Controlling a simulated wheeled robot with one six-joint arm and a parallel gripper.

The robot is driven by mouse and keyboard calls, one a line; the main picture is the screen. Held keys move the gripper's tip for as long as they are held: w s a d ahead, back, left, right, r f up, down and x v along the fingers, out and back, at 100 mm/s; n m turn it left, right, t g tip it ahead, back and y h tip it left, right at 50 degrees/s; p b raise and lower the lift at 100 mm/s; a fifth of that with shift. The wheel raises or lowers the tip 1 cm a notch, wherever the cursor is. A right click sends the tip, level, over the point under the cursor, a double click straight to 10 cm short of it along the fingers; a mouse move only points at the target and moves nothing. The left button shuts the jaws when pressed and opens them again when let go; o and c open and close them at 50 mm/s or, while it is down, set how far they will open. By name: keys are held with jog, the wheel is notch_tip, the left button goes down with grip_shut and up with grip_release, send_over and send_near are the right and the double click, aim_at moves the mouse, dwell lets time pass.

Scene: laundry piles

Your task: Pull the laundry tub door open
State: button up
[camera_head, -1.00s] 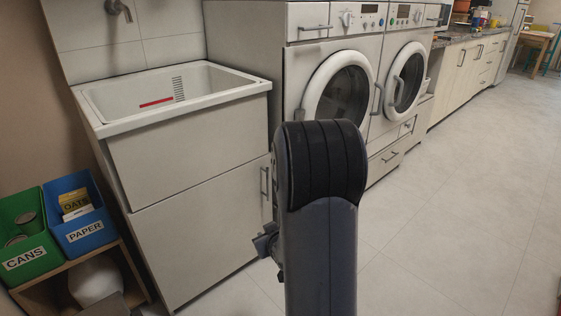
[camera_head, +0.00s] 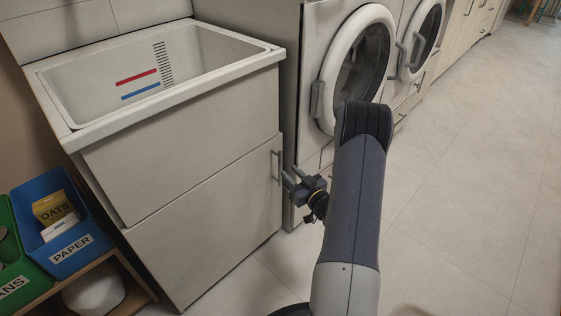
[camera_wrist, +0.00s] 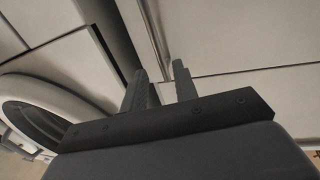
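The laundry tub (camera_head: 200,140) stands on the left in the head view, a white basin over a pale cabinet. Its lower door (camera_head: 205,225) looks shut, with an upright grey bar handle (camera_head: 277,167) near its right edge. My gripper (camera_head: 291,175) is just right of and close to this handle, fingers towards the cabinet. In the wrist view my gripper (camera_wrist: 159,68) has its two fingers apart. A thin upright bar or edge shows beyond the gap; I cannot tell if it is the handle. I see no grip on it.
Front-loading washing machines (camera_head: 358,65) stand to the right, close beside my arm. A blue PAPER bin (camera_head: 70,250) and a green CANS bin (camera_head: 15,275) sit on a low shelf at left. The tiled floor (camera_head: 480,190) on the right is clear.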

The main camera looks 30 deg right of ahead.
jog(key=w+a+b, duration=0.1)
jog(key=w, duration=0.6)
jog(key=shift+c, duration=0.5)
grip_shut()
